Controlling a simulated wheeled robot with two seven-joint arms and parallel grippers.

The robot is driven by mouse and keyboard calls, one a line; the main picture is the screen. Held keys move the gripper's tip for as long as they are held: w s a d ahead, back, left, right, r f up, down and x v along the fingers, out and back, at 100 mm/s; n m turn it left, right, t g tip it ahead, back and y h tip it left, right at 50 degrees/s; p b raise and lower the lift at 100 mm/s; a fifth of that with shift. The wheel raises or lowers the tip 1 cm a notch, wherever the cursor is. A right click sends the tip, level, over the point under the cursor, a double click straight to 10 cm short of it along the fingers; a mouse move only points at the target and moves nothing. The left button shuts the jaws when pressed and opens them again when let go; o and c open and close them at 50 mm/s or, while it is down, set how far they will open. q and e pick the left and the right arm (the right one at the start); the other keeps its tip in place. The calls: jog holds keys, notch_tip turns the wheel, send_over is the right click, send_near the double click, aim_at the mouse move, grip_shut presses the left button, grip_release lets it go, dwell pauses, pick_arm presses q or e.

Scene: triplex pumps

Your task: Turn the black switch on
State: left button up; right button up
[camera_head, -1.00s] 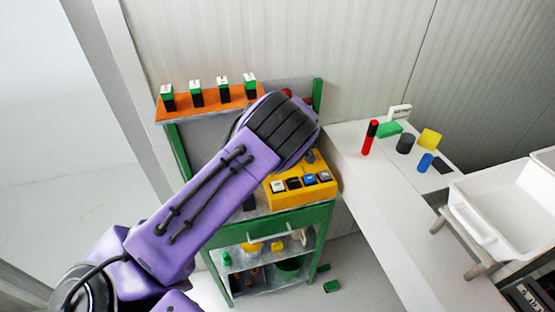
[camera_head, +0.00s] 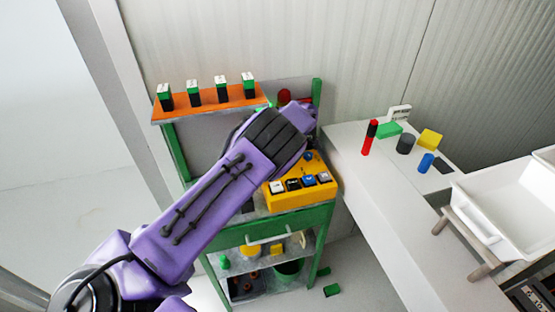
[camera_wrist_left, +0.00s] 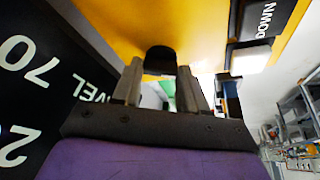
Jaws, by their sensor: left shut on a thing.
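The yellow control box (camera_head: 300,198) stands on the green-framed cart, with a row of white, black and blue buttons on its front. My left arm reaches over it from the left, and its wrist hides the fingers in the head view. In the left wrist view, my left gripper (camera_wrist_left: 159,88) is close to the box's yellow face (camera_wrist_left: 190,20). Its two fingers are shut on the black switch (camera_wrist_left: 161,60), a dark rounded knob between the fingertips. I cannot tell which way the switch is turned. My right gripper is in neither view.
A black panel with white lettering (camera_wrist_left: 40,70) lies close left of the fingers. A black "DOWN" label (camera_wrist_left: 264,20) is at right. An orange shelf (camera_head: 210,108) with several green-black blocks is behind the arm. A white table (camera_head: 375,190) stands right.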

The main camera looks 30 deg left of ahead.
pick_arm(q)
jog(key=shift+s+f, duration=0.1)
jog(key=shift+f, duration=0.1)
jog(key=o, duration=0.8)
jog(key=shift+c, duration=0.2)
jog(key=o, duration=0.3)
jog(key=shift+a, duration=0.2)
jog(key=shift+r, duration=0.1)
